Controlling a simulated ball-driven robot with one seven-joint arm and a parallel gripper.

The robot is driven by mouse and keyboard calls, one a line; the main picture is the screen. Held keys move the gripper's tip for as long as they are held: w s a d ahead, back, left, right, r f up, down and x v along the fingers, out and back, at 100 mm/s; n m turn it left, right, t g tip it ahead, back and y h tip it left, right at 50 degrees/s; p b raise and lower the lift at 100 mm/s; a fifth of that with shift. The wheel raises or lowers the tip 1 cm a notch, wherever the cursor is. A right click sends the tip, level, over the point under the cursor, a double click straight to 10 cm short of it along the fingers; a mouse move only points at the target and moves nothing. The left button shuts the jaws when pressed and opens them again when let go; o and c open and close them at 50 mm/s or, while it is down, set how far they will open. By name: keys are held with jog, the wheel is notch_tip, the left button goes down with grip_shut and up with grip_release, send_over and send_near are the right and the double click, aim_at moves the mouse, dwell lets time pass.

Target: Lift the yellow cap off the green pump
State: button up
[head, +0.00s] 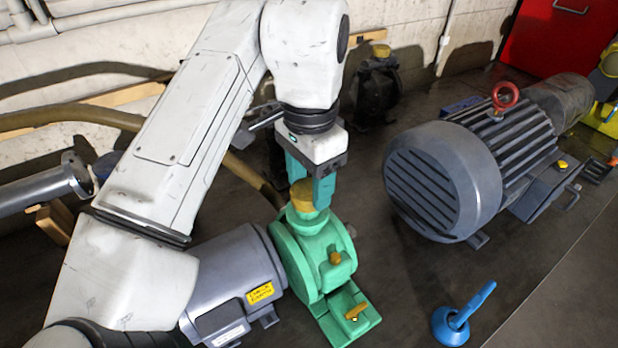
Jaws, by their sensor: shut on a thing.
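The green pump (299,258) stands on the floor in the middle of the head view, beside a grey motor on its left. The yellow cap (302,195) is at the top of the pump, over its green neck. My gripper (311,190) points down from above, with its teal fingers shut on the yellow cap. The fingers hide part of the cap. I cannot tell whether the cap still touches the pump's neck.
The grey motor (232,280) has a yellow label. A large motor (440,185) with a red lifting ring stands to the right. A blue plunger-like tool (455,325) is at the front right. A dark pump with a yellow top (377,85) stands behind. Floor between is clear.

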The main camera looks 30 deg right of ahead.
jog(key=s+d+r+p, duration=0.1)
jog(key=s+r+p, duration=0.6)
jog(key=s+r, duration=0.6)
jog(key=shift+s+r, duration=0.35)
jog(key=shift+s, duration=0.15)
jog(key=shift+d, duration=0.1)
